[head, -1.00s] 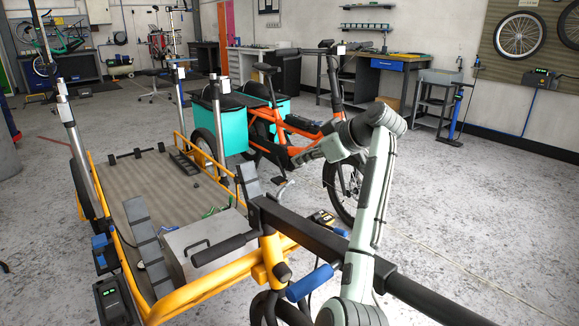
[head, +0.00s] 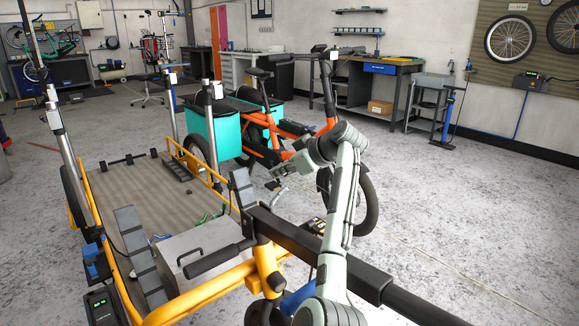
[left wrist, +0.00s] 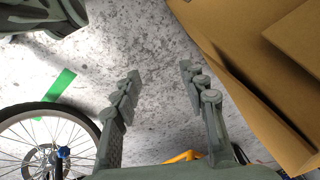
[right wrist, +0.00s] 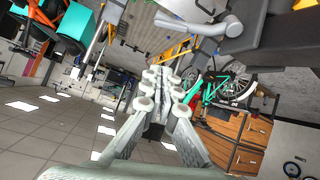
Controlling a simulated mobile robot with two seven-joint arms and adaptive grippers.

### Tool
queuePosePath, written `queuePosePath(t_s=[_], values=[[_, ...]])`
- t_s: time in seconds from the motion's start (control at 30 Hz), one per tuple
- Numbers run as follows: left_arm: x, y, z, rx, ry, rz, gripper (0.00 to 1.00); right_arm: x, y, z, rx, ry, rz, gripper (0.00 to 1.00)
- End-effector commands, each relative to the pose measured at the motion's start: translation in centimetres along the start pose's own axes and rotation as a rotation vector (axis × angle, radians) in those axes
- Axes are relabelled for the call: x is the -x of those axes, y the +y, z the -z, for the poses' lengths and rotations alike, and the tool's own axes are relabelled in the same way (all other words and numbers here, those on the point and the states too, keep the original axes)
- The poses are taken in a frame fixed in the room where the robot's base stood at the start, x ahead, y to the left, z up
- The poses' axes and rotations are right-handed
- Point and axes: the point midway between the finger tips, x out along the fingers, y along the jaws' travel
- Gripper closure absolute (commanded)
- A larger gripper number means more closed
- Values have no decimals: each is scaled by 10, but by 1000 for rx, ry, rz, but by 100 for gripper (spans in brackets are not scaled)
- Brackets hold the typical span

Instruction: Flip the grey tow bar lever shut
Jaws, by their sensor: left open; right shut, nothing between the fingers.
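The black tow bar (head: 310,250) runs from the yellow frame (head: 263,262) of the cargo trailer toward the bottom right. My right gripper (head: 284,166) is above and beyond the tow bar, in front of the orange bike, and appears clear of the bar. In the right wrist view its fingers (right wrist: 158,76) are shut with nothing between them. My left gripper (left wrist: 160,77) is open and empty over the floor in the left wrist view. It does not show in the head view.
The orange bike (head: 290,133) with teal boxes (head: 203,133) stands beyond the trailer. A grey case (head: 205,238) lies on the trailer bed. In the left wrist view, cardboard (left wrist: 265,60) is at the right and a bike wheel (left wrist: 45,135) at the left. Floor at right is clear.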

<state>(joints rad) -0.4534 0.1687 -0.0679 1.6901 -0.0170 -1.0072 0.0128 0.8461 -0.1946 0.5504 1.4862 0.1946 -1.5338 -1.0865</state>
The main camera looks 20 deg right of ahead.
Motion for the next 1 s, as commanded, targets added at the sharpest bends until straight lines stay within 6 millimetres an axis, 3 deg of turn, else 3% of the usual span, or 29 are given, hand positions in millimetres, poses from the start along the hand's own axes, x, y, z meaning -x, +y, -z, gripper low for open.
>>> queuePosePath(t_s=[0.17, 0.43, 1.0], values=[[-6, 1, -7, -9, -6, 2, 57, -37, -1, 1, -1, 0, 3, 100], [-27, 0, -27, -38, -28, 10, 57, -22, 0, -33, -1, 0, -1, 100], [-29, 0, -29, -38, -32, 10, 57, -23, 1, -37, 1, 0, 1, 100]])
